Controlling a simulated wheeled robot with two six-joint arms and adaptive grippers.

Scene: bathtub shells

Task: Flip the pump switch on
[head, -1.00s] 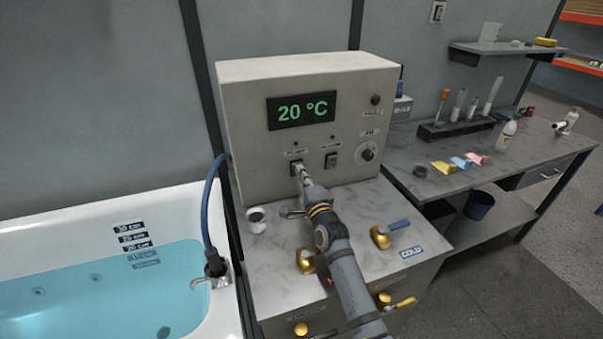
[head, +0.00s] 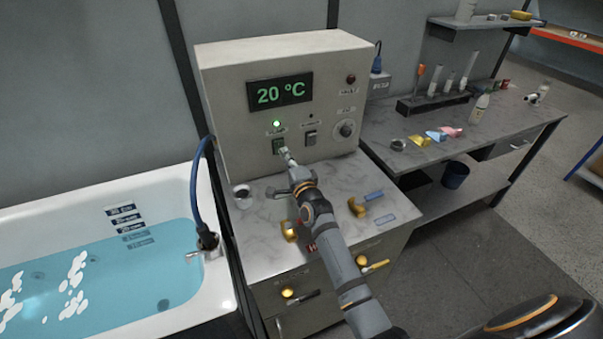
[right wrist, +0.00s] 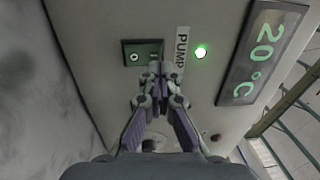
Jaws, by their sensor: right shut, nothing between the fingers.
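The pump switch (head: 278,146) is on the front of the beige control box (head: 222,125), left of a second rocker switch (head: 310,138). The green light (head: 277,124) above its label is lit. It also glows in the right wrist view (right wrist: 201,52), beside the PUMP label (right wrist: 182,48). My right gripper (head: 287,156) is shut and empty, its tips at the lower right of the pump switch. In the right wrist view, the tips (right wrist: 158,72) overlap part of the switch plate (right wrist: 134,52); whether they touch it is unclear. My left gripper is not in view.
A bathtub (head: 180,318) of blue water, with white patches on it, stands at the left. Brass-coloured valves, one with a blue lever (head: 373,196), and a small white cup (head: 243,199) are on the marble counter (head: 262,240). A workbench (head: 480,140) stands at the right.

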